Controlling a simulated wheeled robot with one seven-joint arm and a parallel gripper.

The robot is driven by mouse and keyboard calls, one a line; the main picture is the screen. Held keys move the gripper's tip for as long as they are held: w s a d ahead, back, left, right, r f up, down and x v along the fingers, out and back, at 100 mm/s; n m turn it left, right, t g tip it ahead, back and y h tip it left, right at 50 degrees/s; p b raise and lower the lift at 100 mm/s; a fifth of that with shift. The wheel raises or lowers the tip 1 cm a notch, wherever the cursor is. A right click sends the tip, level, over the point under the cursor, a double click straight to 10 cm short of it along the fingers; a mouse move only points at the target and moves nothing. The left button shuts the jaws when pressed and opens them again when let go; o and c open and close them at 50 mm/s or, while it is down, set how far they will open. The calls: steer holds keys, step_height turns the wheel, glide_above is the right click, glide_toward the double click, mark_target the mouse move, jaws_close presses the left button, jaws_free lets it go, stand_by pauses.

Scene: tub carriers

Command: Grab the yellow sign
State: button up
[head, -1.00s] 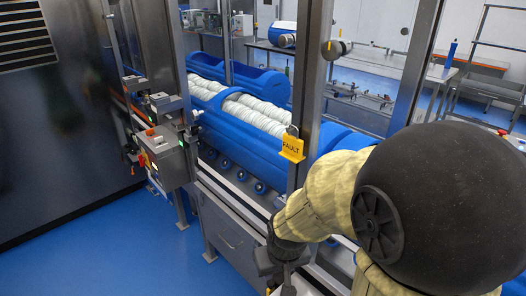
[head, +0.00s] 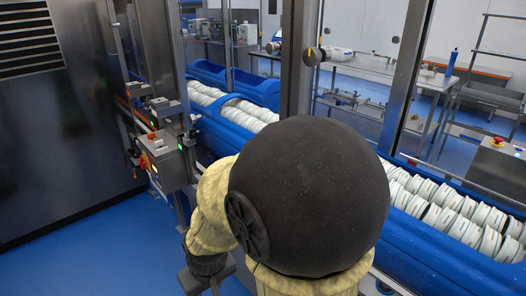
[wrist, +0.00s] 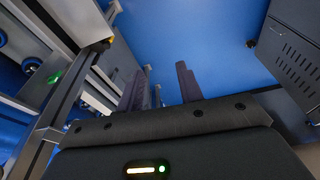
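The yellow sign does not show in either view now. In the head view my dark round arm joint covers the lower part of the metal post where the sign hung earlier. My gripper (wrist: 163,88) shows in the wrist view as two dark fingers with a gap between them. They are apart and nothing is seen between them; blue floor lies beyond.
The metal post (head: 299,60) rises in front of the blue tub carriers (head: 460,255), which hold rows of white discs. A control box (head: 165,158) with a yellow-and-red button stands to the left. Blue floor (head: 90,245) is open at lower left.

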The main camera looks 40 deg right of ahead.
steer(key=shift+a, duration=0.15)
steer(key=o, duration=0.7)
steer(key=shift+n, duration=0.3)
steer(key=o, duration=0.3)
steer(key=shift+s+d+r+n+g+p, duration=0.1)
steer(key=shift+s+d+n+g+p, duration=0.05)
steer(key=shift+d+n+g+p, duration=0.2)
steer(key=shift+o, duration=0.2)
steer(key=d+n+g+h+p, duration=0.1)
steer(key=d+r+n+g+h+p, duration=0.1)
steer(key=n, duration=0.1)
steer(key=d+n+g+h+p, duration=0.1)
steer(key=d+n, duration=0.1)
steer(key=shift+s+r+n+h, duration=0.2)
steer(key=shift+r+n+h, duration=0.05)
steer(key=shift+h, duration=0.05)
steer(key=w+d+r+n+t+h+p, duration=0.1)
steer(key=w+d+r+n+h+p, duration=0.1)
steer(key=w+r+n+h, duration=0.4)
steer(key=w+d+r+n+t+h+p, duration=0.1)
steer(key=w+d+r+n+h+p, duration=0.2)
steer(key=r, duration=0.9)
steer(key=w+d+n+h, duration=0.1)
steer(key=w+n+h, duration=0.2)
steer(key=h, duration=0.2)
steer(key=shift+w+d+t, duration=0.3)
steer(key=shift+d+t, duration=0.05)
steer(key=shift+d, duration=0.05)
